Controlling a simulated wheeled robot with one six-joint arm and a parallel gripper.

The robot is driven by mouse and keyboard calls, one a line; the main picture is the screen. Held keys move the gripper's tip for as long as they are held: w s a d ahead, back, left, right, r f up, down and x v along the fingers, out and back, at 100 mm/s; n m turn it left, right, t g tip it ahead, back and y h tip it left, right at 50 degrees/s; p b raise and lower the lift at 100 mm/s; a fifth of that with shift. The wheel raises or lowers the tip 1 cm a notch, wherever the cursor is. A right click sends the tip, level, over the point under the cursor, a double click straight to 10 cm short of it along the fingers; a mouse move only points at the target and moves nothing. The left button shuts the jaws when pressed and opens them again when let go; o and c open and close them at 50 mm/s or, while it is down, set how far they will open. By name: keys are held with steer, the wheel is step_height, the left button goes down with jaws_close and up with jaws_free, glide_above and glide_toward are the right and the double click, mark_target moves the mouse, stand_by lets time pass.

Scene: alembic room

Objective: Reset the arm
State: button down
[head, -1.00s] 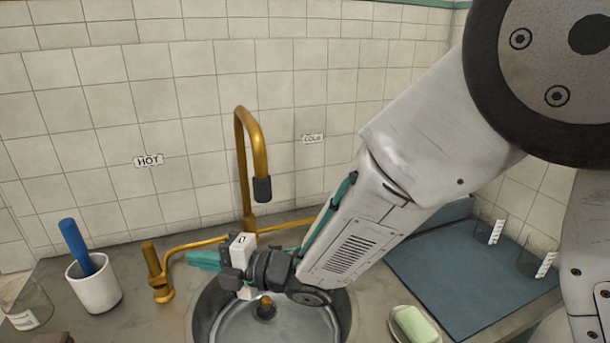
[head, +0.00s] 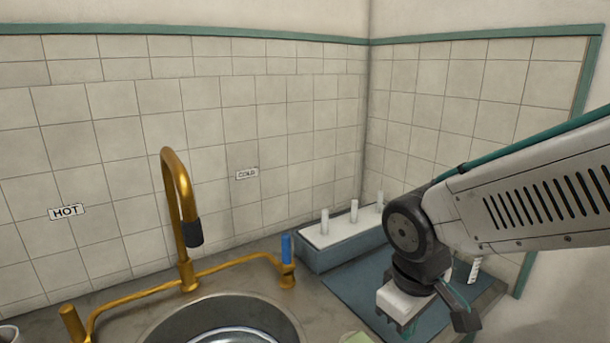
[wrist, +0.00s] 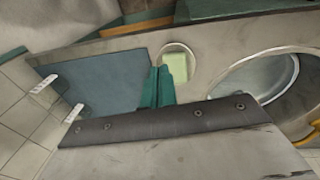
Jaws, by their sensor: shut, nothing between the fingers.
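My gripper (head: 405,328) hangs at the lower right of the head view, over the blue-grey mat (head: 345,285), pointing down. Its teal fingers show in the wrist view (wrist: 157,88), shut together with nothing between them. My arm reaches in from the right edge, bent at the wrist. The fingertips are cut off or small in the head view, so their height above the mat is hard to tell.
The sink (head: 215,318) and brass faucet (head: 180,205) stand left of my gripper. A blue handle (head: 287,248) tops the right-hand pipe end. A blue-grey rack with white posts (head: 340,240) stands at the back. A green soap (wrist: 174,67) lies in a dish near the fingers.

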steer(key=s+d+r+m+y, duration=0.1)
steer(key=s+d+r+m, duration=0.6)
steer(key=s+d, duration=0.3)
steer(key=shift+s+d+r, duration=0.15)
steer(key=shift+s+r, duration=0.15)
steer(key=shift+s, duration=0.5)
